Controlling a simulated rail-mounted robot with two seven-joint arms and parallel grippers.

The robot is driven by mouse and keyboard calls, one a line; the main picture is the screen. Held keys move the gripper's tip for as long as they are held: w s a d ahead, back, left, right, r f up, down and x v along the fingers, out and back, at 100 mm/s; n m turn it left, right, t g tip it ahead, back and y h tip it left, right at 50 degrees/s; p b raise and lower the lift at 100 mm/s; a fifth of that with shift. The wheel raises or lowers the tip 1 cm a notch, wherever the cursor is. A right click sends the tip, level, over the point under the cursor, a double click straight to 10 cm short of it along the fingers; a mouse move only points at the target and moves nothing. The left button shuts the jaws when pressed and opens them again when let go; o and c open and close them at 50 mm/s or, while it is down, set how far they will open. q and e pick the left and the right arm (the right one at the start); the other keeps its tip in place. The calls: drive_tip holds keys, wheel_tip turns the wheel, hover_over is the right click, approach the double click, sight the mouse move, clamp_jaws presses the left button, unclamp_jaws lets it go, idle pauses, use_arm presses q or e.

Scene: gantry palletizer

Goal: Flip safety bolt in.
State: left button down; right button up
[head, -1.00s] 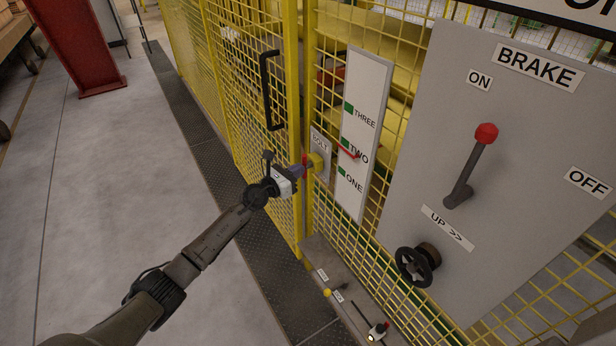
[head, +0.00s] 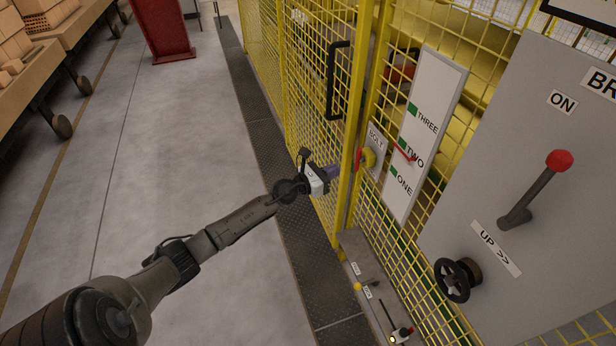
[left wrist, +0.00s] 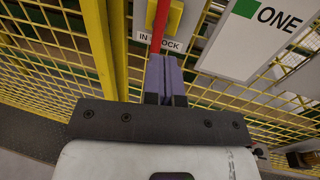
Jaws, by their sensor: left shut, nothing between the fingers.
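The safety bolt is a red handle (head: 359,160) on a yellow mount (head: 369,158), on a grey plate marked BOLT (head: 376,138) beside the yellow gate post. In the left wrist view the red handle (left wrist: 161,22) runs up from just beyond the fingertips, in front of a partly covered label (left wrist: 147,38). My left gripper (head: 336,171) is shut and empty, its purple fingers pointing at the bolt. In the head view a gap shows between fingertips and handle. In the wrist view the fingers (left wrist: 166,75) overlap the handle's lower end; contact cannot be told. My right gripper is out of view.
The mesh gate with a black handle (head: 338,80) stands left of the post. A white level board (head: 428,128) and a grey brake panel (head: 500,165) with a red-knobbed lever (head: 540,185) and handwheel (head: 457,280) are to the right.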

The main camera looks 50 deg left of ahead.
use_arm(q)
drive_tip(key=s, duration=0.7)
drive_tip(key=shift+s+a, duration=0.2)
drive_tip(key=shift+a, duration=0.15)
idle(0.4)
